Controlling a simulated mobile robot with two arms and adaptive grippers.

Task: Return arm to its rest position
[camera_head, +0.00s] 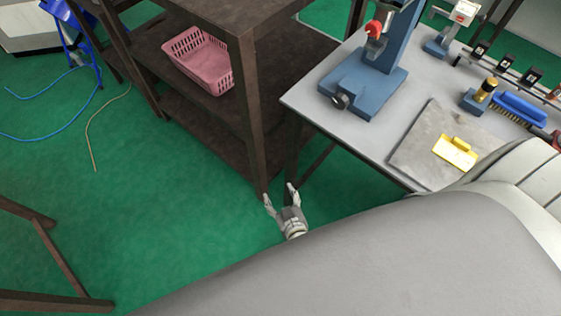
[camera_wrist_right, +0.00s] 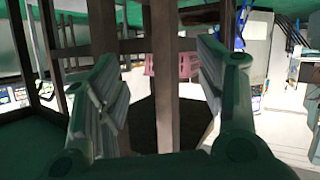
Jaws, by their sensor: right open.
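My right gripper (camera_head: 281,199) shows at the lower middle of the head view, in front of the dark shelf's near post and left of the grey workbench. Its two fingers are spread apart with nothing between them. In the right wrist view the open fingers (camera_wrist_right: 164,95) stand left and right, and a dark upright post shows in the gap beyond them. I cannot tell whether a finger touches the post. My large grey arm link covers the lower right of the head view. My left gripper is in neither view.
A dark shelf (camera_head: 262,110) holds a pink basket (camera_head: 200,58). Green floor (camera_head: 160,210) lies open at left.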

